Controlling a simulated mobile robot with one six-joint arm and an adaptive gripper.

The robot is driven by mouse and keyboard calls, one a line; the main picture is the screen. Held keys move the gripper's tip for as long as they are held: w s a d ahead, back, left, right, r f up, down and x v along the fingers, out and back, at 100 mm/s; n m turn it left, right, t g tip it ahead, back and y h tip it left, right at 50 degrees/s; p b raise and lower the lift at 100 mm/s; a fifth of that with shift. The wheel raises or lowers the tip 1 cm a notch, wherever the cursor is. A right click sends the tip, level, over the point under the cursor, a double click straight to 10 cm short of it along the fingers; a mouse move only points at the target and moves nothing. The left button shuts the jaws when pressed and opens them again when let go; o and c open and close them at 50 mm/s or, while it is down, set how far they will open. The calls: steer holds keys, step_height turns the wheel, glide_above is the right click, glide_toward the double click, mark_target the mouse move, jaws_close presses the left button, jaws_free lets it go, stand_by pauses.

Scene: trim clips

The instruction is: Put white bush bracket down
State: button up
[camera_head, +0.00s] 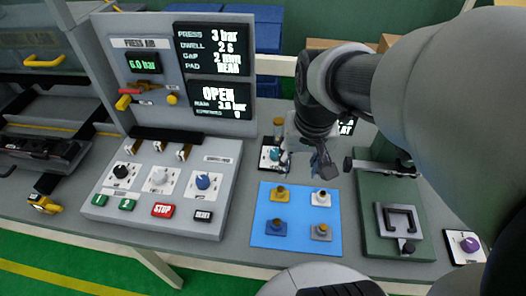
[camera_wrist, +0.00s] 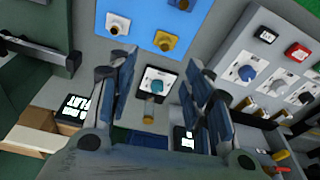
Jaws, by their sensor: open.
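The white bush bracket (camera_head: 321,198) sits upright on the blue mat (camera_head: 300,212), at the mat's far right corner, with a brass bush on top. It also shows near the top of the wrist view (camera_wrist: 118,24). My gripper (camera_head: 304,160) is open and empty. In the head view it hangs above and behind the mat's far edge, apart from the bracket. In the wrist view its blue-padded fingers (camera_wrist: 160,66) are spread, with a teal knob panel (camera_wrist: 157,86) seen between them and the bracket beyond the tips.
A yellow bracket (camera_head: 280,194), a blue bracket (camera_head: 276,228) and a grey bracket (camera_head: 321,232) share the mat. The control panel (camera_head: 160,185) with knobs and buttons stands left. A green fixture (camera_head: 375,228) stands right, and a purple knob panel (camera_head: 465,246) lies beyond it.

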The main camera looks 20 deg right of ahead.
steer(key=s+a+r+n+t, duration=0.2)
steer(key=s+a+r+n, duration=0.2)
steer(key=s+a, duration=0.4)
steer(key=shift+a+n+t+y, duration=0.3)
steer(key=shift+a+n+y, duration=0.15)
steer(key=shift+a, duration=0.3)
steer(key=shift+r, duration=0.1)
